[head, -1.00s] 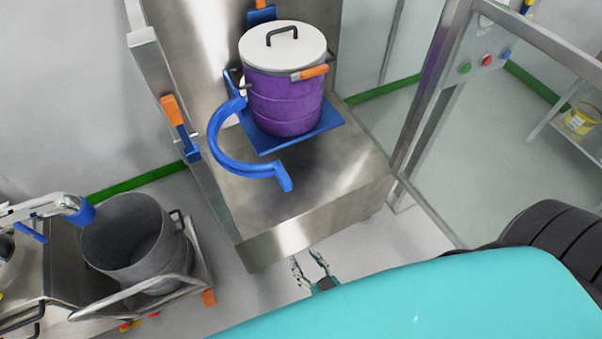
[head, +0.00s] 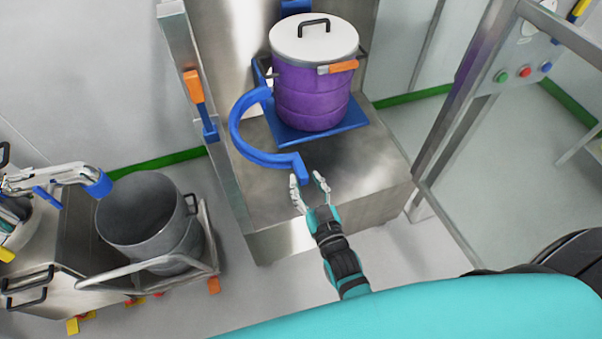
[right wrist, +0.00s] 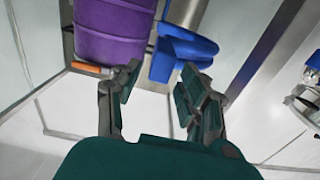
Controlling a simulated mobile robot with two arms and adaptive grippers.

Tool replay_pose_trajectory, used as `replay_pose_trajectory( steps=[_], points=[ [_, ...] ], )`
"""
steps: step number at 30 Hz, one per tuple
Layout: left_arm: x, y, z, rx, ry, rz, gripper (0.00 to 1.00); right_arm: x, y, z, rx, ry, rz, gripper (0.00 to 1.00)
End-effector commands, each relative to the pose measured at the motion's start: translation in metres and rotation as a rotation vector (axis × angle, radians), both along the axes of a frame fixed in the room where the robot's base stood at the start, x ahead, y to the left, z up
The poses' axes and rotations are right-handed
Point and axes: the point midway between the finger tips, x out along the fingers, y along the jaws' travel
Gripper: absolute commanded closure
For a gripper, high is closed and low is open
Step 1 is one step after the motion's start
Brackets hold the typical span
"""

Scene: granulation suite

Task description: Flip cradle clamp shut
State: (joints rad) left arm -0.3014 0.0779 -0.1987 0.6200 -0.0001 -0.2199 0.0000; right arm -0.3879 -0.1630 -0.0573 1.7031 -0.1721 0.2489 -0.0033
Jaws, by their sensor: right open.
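The blue cradle clamp arm (head: 242,128) stands swung open, curving out to the left and front of the purple drum (head: 312,92). The drum sits upright on a blue cradle plate (head: 322,133) and has a white lid with a black handle. My right gripper (head: 309,181) is open and empty, close to the free end of the clamp arm. In the right wrist view the clamp's blue end (right wrist: 183,52) shows just beyond and between the open fingers (right wrist: 155,82). I cannot tell whether they touch. My left gripper is not in view.
A steel column and base (head: 285,215) carry the cradle. An orange-handled blue lever (head: 195,90) is on the column's left. A grey open bin (head: 150,215) on a trolley stands at left. A steel frame with buttons (head: 525,72) is at right.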

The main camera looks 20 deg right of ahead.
Motion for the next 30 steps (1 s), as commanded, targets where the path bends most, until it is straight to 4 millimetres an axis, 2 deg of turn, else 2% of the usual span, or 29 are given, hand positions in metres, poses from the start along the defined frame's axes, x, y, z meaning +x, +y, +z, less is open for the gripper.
replay_pose_trajectory(
  steps=[3,7,12,19,29,30],
  points=[
    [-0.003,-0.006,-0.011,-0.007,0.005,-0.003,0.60,0.021,0.001,-0.002,0.001,-0.002,0.000,0.58],
    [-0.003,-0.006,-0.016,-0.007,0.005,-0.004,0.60,0.035,0.001,-0.002,0.000,-0.001,0.000,0.58],
    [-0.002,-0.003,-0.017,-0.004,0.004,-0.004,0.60,0.043,0.001,0.000,0.000,0.001,0.000,0.58],
    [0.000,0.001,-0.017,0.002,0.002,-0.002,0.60,0.043,0.001,0.000,0.000,0.002,0.000,0.58],
    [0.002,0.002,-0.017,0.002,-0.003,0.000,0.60,0.043,0.001,0.000,0.000,0.001,0.000,1.00],
    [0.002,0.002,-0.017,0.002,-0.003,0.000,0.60,0.043,0.001,0.000,0.000,0.001,0.000,1.00]
  ],
)
